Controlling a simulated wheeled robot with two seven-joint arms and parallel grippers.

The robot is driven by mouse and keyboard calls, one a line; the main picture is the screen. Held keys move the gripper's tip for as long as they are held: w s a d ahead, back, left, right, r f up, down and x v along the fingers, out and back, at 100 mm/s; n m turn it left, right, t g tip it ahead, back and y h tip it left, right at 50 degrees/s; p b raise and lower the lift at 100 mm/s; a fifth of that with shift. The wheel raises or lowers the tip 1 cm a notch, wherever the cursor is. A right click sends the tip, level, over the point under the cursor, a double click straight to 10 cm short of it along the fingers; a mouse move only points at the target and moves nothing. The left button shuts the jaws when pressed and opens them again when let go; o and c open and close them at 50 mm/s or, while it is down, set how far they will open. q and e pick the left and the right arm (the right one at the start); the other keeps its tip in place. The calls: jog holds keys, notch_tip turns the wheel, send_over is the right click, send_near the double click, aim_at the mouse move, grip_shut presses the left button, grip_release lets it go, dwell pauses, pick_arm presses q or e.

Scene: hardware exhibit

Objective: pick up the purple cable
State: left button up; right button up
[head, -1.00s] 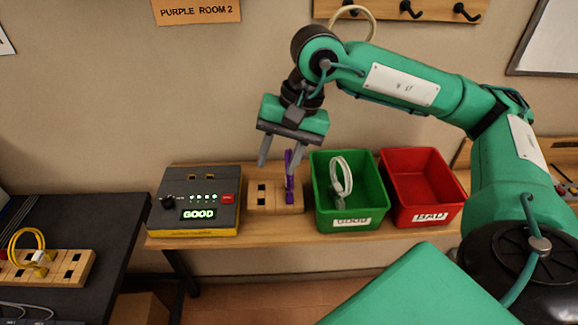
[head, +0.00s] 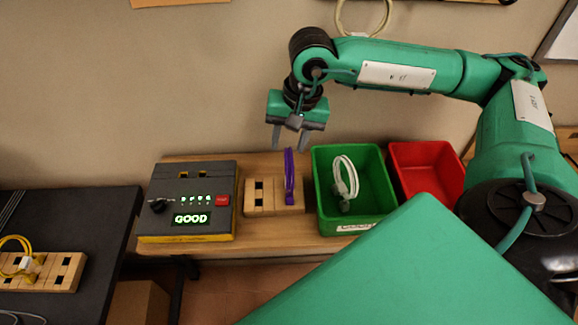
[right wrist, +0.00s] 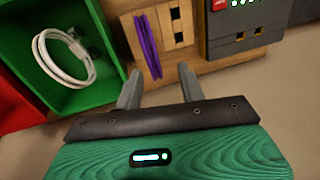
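The purple cable (head: 290,175) stands upright as a narrow loop in the right part of a wooden block (head: 262,197) on the wooden table. It also shows in the right wrist view (right wrist: 149,48), just beyond the fingertips. My right gripper (head: 290,148) is open above and behind the cable, its two grey fingers apart with nothing between them. In the right wrist view the fingers (right wrist: 160,76) point toward the block and do not appear to touch the cable. My left gripper is not in view.
A tester box (head: 188,200) reading "GOOD" stands left of the block. A green bin (head: 325,205) with a white cable (head: 345,178) is close on the right, then a red bin (head: 432,165). A yellow cable (head: 22,255) sits in another block on the dark table.

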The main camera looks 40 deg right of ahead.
aim_at(290, 151)
jog(key=shift+f, duration=0.35)
notch_tip(290, 151, down, 2)
jog(key=shift+s+f+p, duration=0.1)
jog(key=shift+p, duration=0.8)
notch_tip(290, 151, down, 2)
jog(key=shift+a+f+p, duration=0.1)
jog(key=shift+f+p, duration=0.1)
jog(key=shift+p, duration=0.1)
jog(key=shift+w+f, duration=0.2)
jog(key=shift+f, duration=0.05)
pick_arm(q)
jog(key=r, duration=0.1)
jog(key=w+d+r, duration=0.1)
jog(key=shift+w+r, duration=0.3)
pick_arm(e)
jog(key=shift+f, duration=0.1)
jog(key=shift+c, duration=0.4)
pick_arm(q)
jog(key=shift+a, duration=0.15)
pick_arm(e)
grip_shut()
